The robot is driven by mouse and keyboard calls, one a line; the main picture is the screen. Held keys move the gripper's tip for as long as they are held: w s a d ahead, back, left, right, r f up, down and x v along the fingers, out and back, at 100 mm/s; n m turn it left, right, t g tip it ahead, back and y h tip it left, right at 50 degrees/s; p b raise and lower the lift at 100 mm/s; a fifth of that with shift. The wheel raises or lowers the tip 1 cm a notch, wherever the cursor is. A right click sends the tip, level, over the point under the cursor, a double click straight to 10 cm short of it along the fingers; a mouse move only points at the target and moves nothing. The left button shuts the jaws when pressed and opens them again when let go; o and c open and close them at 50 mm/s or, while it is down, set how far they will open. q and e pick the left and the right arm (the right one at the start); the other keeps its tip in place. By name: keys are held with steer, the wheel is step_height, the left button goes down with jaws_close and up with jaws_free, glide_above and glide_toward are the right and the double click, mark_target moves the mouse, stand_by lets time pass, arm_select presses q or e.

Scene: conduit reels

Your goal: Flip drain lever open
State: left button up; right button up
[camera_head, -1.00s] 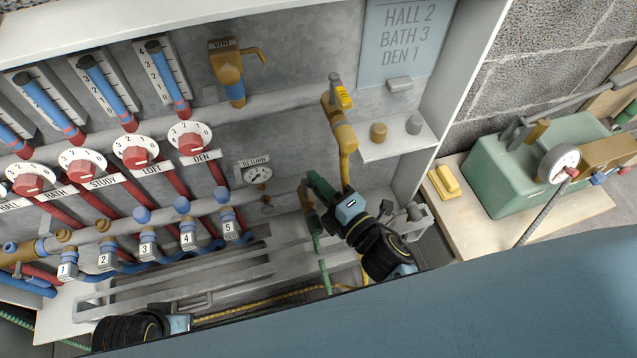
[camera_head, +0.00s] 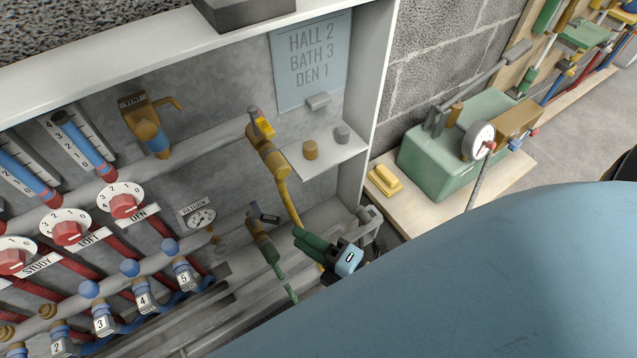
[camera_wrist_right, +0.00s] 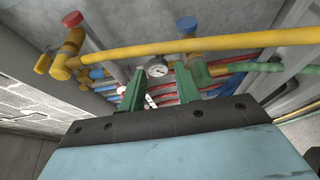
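The drain valve (camera_head: 260,238) is a dull brass fitting low in the cabinet, with a green hose (camera_head: 288,290) running down from it. A small dark lever or tag (camera_head: 266,217) sits at its top; I cannot tell its setting. My right gripper (camera_head: 303,238) has green fingers and is right of the valve, apart from it. In the wrist view the fingers of my right gripper (camera_wrist_right: 160,88) are spread with nothing between them. The drain valve's greenish body (camera_wrist_right: 201,73) shows beyond the right-hand finger there. My left gripper is out of view.
Above the drain valve is a yellow-tagged brass valve (camera_head: 267,150) with a yellow hose (camera_head: 289,200). A small shelf (camera_head: 325,152) holds two knobs. The return gauge (camera_head: 202,217) is to the left. A green pump box (camera_head: 450,150) stands outside the cabinet, right.

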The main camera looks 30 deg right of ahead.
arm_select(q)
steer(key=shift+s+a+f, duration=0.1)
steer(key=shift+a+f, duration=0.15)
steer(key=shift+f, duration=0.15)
arm_select(e)
steer(key=shift+v, duration=1.5)
